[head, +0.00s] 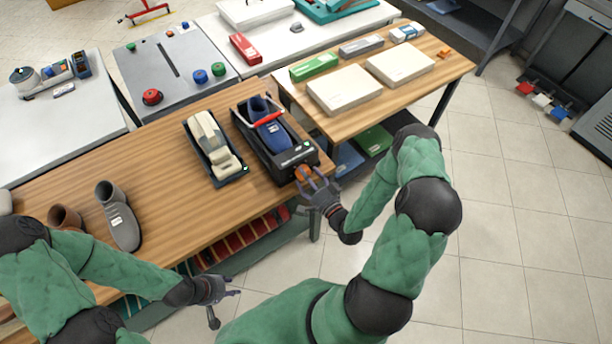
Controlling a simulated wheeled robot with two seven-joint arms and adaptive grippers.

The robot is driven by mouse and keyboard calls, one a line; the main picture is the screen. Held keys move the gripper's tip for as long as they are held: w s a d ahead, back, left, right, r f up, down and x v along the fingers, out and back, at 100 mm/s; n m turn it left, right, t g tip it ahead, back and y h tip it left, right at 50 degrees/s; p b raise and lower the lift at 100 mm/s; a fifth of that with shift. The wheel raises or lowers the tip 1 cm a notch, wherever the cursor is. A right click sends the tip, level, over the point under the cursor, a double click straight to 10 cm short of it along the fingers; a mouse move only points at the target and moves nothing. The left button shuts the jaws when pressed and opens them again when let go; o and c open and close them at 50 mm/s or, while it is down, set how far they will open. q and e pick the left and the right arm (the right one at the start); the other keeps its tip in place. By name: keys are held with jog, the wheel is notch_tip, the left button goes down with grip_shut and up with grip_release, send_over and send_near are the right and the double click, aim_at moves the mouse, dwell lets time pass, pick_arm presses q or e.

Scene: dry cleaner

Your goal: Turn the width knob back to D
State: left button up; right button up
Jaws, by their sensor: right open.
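The width knob (303,172) is a small orange knob on the near end of a black shoe-stretching machine (286,160). A dark blue shoe (268,127) sits in that machine under a red bar. My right gripper (309,180) is open at the knob, its fingers close around or just in front of it. I cannot tell whether they touch it. The fingers partly hide the knob, and no letter or pointer mark on it can be read. My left gripper (226,302) is open and empty, low in front of the wooden table.
The machine stands at the right end of a wooden table (152,160). Beside it is a second machine with a beige top (213,145). Grey-brown boots (120,222) stand at the left. Another wooden table (440,72) holds cartons. Open tiled floor lies to the right.

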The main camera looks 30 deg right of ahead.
jog(key=shift+w, duration=0.25)
jog(key=c, duration=1.1)
jog(key=shift+c, duration=0.2)
jog(key=shift+n, duration=0.5)
jog(key=n+b, duration=0.1)
jog(key=n, duration=0.2)
jog(key=shift+f+b, duration=0.1)
jog(key=shift+b, duration=0.2)
jog(key=n+b, duration=0.1)
jog(key=n, duration=0.2)
jog(key=shift+n, duration=0.3)
jog(key=n+b, duration=0.3)
jog(key=n, duration=0.3)
jog(key=shift+s+n, duration=0.1)
jog(key=shift+n, duration=0.2)
